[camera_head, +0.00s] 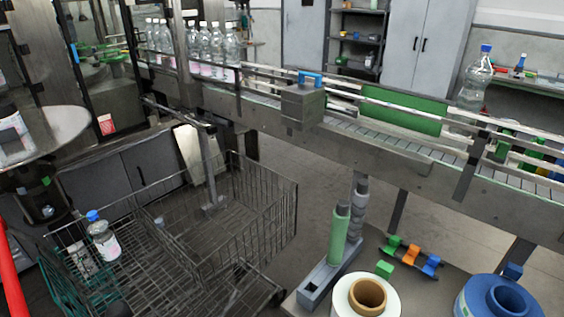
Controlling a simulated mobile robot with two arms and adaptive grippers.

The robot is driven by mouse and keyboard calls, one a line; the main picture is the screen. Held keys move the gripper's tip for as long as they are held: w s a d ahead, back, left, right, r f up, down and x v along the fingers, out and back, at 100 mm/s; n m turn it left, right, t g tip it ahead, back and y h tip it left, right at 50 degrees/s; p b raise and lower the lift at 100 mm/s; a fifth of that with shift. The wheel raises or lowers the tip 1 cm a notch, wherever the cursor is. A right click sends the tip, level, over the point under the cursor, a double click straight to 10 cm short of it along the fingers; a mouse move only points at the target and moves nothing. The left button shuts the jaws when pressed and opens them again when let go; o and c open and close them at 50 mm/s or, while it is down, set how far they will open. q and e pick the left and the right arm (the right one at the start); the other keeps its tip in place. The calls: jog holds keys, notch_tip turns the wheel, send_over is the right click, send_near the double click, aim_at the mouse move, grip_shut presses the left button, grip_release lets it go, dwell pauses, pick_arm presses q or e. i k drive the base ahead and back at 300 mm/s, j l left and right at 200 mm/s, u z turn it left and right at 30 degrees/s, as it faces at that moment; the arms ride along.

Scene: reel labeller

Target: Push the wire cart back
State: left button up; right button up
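The wire cart (268,222) stands on the floor in the lower left, below the conveyor and in front of grey cabinet doors. It is a dark mesh basket with an inner wire divider and a green wire part at its near left. A clear bottle with a blue cap (103,238) stands in its left part, beside a pale item that I cannot make out. The cart's lower front runs out of the picture. Neither of my grippers shows in the view, and I see nothing touching the cart.
The conveyor (400,146) crosses behind, with several bottles (206,45) at its left and one at its right. A table (428,296) at lower right holds label rolls (367,297) and a grey holder (325,278). Floor shows between cart and table.

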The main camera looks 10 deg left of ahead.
aim_at(18, 306)
jog(key=u, duration=1.05)
